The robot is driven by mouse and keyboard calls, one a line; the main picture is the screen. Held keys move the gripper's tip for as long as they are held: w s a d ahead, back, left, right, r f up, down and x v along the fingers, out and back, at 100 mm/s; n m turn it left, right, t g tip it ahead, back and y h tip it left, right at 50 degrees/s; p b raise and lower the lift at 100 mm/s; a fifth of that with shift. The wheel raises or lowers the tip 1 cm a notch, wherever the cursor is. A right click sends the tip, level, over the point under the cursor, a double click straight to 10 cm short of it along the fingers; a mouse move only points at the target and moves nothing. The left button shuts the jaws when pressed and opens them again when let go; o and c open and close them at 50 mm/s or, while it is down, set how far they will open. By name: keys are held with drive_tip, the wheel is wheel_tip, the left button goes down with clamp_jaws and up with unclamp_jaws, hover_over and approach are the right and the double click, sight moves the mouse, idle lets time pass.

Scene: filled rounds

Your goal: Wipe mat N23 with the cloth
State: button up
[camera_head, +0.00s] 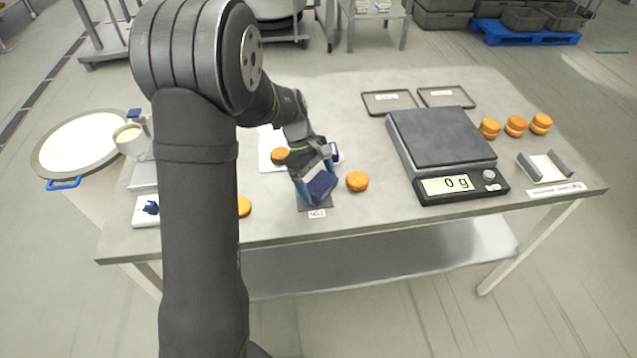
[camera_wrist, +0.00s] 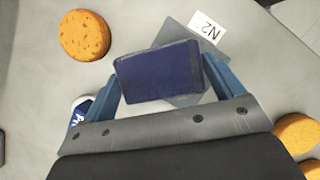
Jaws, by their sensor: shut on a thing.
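My gripper (camera_head: 316,180) is shut on a dark blue cloth (camera_head: 321,186), a folded block. In the wrist view the cloth (camera_wrist: 160,72) sits between the blue fingers of my gripper (camera_wrist: 163,70). A small dark grey mat (camera_head: 305,207) lies under it near the table's front, with a white label (camera_head: 317,213). In the wrist view the mat (camera_wrist: 172,34) is partly hidden behind the cloth. Its label (camera_wrist: 207,27) reads N2 and its last sign is unclear. I cannot tell whether the cloth touches the mat.
An orange round (camera_head: 357,181) lies just right of the mat. Another round (camera_head: 279,156) lies behind, and one (camera_head: 245,206) shows beside my arm. A scale (camera_head: 440,137) reading 0 g stands to the right. Two grey trays (camera_head: 388,103) lie at the back; several filled rounds (camera_head: 515,126) are far right.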

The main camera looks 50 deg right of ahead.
drive_tip(key=shift+w+a+f, duration=0.15)
drive_tip(key=shift+w+a, duration=1.1)
drive_tip(key=shift+a, duration=0.1)
drive_tip(key=shift+s+a, duration=0.9)
drive_tip(key=shift+s+d+r, duration=0.2)
drive_tip(key=shift+s+d, duration=1.05)
drive_tip(key=shift+d, duration=0.15)
